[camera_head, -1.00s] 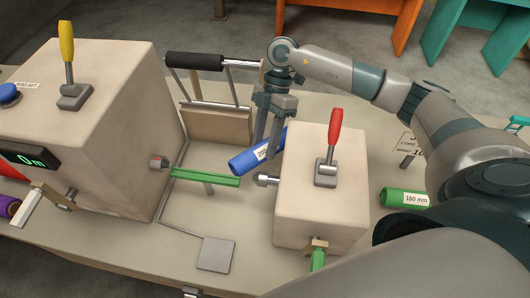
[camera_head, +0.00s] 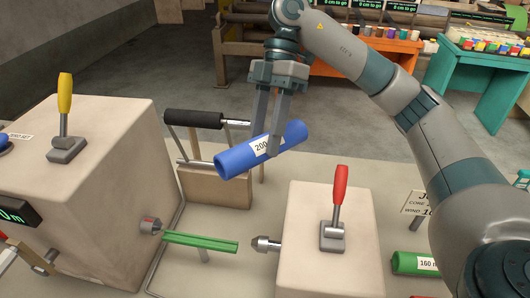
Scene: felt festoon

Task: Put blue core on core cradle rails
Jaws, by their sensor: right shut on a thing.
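The blue core (camera_head: 238,160) is a tube with a white label that starts with "200". My right gripper (camera_head: 268,140) is shut on it from above, near its label. It holds the core tilted, its right end higher, in the air above the bench behind the gap between two beige housings. Green rails (camera_head: 200,243), which look like the core cradle rails, lie empty in that gap, nearer the camera and lower than the core. A metal chuck (camera_head: 151,226) is at their left end and a pointed metal centre (camera_head: 265,244) at their right. My left gripper is out of view.
The left housing (camera_head: 90,180) has a yellow lever; the right housing (camera_head: 325,230) has a red lever. A black roller (camera_head: 193,118) on a metal frame stands behind the gap. A green core (camera_head: 410,263) lies at the right. My right arm covers much of the right side.

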